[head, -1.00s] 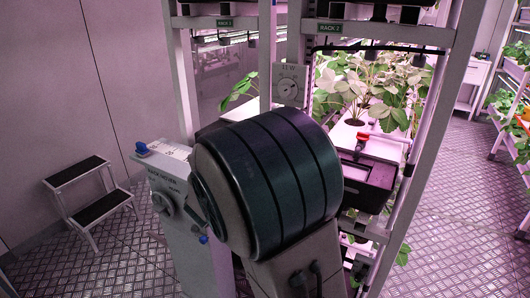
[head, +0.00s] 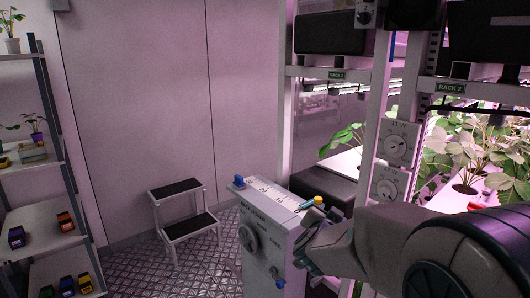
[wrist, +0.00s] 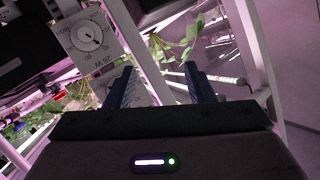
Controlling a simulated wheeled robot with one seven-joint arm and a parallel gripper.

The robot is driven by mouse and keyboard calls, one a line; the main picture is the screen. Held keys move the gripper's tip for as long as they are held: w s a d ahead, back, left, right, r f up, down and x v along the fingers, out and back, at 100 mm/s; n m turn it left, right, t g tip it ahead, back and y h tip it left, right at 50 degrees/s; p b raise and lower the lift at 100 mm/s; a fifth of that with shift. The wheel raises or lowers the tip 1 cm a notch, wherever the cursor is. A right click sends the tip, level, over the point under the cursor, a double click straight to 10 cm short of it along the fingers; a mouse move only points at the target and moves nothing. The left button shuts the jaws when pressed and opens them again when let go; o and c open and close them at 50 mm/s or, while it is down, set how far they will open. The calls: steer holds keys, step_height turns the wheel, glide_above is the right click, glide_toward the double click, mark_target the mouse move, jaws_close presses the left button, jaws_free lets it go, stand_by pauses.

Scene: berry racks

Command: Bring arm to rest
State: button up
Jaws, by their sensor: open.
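My arm comes in from the lower right of the head view. My gripper (wrist: 158,85) shows in the wrist view with its two dark fingers spread apart and nothing between them. Past the fingers are green leaves (wrist: 180,45), a white rack post and a white dial panel (wrist: 92,38) at the upper left. In the head view the arm's end is beside the grey control cabinet (head: 268,240), near its right side. I cannot tell whether it touches the cabinet. The fingertips are hard to make out there.
Rack 2 (head: 376,110) stands right, with dials (head: 398,142) on its post and leafy plants (head: 465,150). A step stool (head: 185,220) stands by the wall. Shelves (head: 40,170) with small pots and coloured items stand at the left. The floor around the stool is clear.

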steer(key=s+a+f+n+g+y, duration=0.1)
steer(key=s+a+n+g+y, duration=0.1)
steer(key=s+a+n+y, duration=0.3)
steer(key=s+d+f+n+g, duration=0.1)
steer(key=s+f+n+g, duration=0.1)
steer(key=s, duration=0.9)
steer(key=s+d+f+n+g, duration=0.1)
steer(key=s+f+n+g, duration=0.1)
steer(key=s+f+g, duration=0.2)
steer(key=s+g, duration=0.3)
steer(key=s, duration=0.4)
steer(key=shift+f+y, duration=0.15)
steer(key=shift+y, duration=0.25)
